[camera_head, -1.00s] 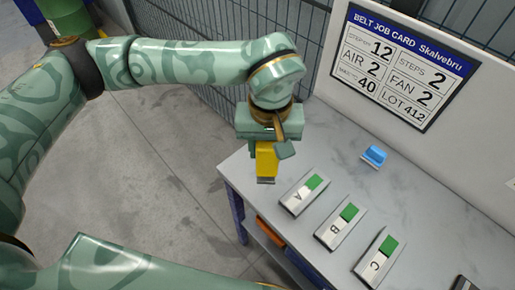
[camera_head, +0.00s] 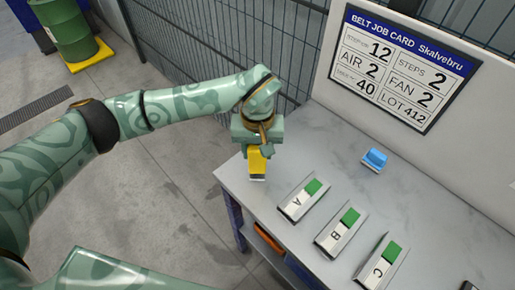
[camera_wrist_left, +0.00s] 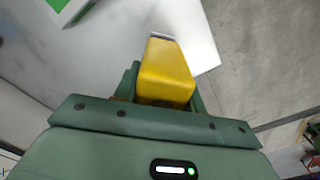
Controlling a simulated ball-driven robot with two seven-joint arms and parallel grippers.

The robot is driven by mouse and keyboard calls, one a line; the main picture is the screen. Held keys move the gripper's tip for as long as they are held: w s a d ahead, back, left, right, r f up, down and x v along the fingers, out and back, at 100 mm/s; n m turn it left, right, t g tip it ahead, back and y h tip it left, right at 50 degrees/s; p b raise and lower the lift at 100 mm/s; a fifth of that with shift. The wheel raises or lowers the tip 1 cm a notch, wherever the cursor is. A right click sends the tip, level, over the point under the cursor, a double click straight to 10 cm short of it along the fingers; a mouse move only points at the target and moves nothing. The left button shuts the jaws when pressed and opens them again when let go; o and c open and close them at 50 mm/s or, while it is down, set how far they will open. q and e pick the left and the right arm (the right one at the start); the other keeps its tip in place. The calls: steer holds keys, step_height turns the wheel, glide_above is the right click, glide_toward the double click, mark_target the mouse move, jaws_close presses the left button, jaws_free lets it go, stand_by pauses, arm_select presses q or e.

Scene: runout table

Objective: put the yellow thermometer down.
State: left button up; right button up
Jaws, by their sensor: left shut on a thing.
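The yellow thermometer (camera_head: 257,163) is held by my left gripper (camera_head: 256,150) at the left end of the grey table (camera_head: 322,150). In the left wrist view, the yellow thermometer (camera_wrist_left: 166,72) sits between the fingers of my left gripper (camera_wrist_left: 160,95), which is shut on it. The thermometer points down toward the tabletop. I cannot tell whether its lower end touches the table. My right gripper is in neither current view.
Three switch blocks, A (camera_head: 304,197), B (camera_head: 340,231) and C (camera_head: 380,262), stand in a row right of the thermometer. A blue object (camera_head: 374,160) lies farther back. A job card (camera_head: 397,68) hangs on the panel behind. Bare tabletop lies between.

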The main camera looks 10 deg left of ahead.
arm_select(q)
steer(key=o, duration=0.9)
steer(key=shift+f, duration=0.1)
steer(key=shift+c, duration=0.2)
step_height(320, 180, up, 11)
steer(key=shift+r+p, duration=0.1)
steer(key=shift+p, duration=0.7)
steer(key=shift+r, duration=0.55)
steer(key=shift+d, duration=0.1)
